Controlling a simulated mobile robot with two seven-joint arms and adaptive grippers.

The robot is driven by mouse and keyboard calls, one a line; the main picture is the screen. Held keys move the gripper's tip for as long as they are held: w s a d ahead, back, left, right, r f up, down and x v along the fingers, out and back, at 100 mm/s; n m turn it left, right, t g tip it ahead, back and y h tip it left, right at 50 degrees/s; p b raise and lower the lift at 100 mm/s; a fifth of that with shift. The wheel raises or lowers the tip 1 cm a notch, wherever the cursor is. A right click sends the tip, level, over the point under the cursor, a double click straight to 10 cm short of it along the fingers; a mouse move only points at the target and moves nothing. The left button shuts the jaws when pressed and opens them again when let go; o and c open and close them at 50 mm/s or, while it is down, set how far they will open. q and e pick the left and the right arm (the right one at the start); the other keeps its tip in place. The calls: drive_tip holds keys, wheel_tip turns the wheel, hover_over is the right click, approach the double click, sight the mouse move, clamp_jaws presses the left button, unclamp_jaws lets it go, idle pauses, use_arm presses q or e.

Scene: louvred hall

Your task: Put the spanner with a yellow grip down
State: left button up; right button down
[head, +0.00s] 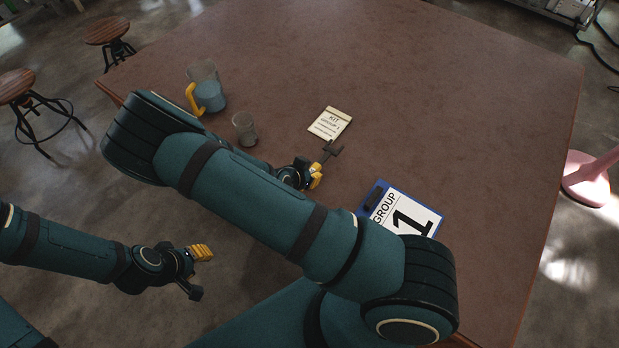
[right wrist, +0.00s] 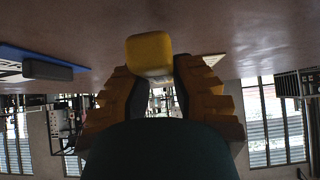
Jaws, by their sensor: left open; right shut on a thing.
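The spanner with a yellow grip shows in the head view as a dark metal end (head: 333,149) sticking out past my right gripper (head: 316,175). In the right wrist view its blocky yellow grip (right wrist: 150,52) sits between the two fingers of my right gripper (right wrist: 152,90), which is shut on it. The spanner's end lies just below the cream kit card (head: 331,123) in the picture. I cannot tell whether the spanner touches the table (head: 450,100). My left gripper (head: 203,271) is open and empty, at the lower left of the head view.
A blue clipboard with a "GROUP 1" sheet (head: 412,215) lies right of my right gripper. A small glass (head: 244,129) and a jug with a yellow handle (head: 208,92) stand to the left. The far and right parts of the table are clear.

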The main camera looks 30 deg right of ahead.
drive_tip(key=shift+f+b, duration=0.3)
drive_tip(key=shift+f, duration=1.6)
drive_tip(key=shift+f, duration=0.1)
drive_tip(key=c, duration=1)
unclamp_jaws()
drive_tip(key=shift+o, duration=0.2)
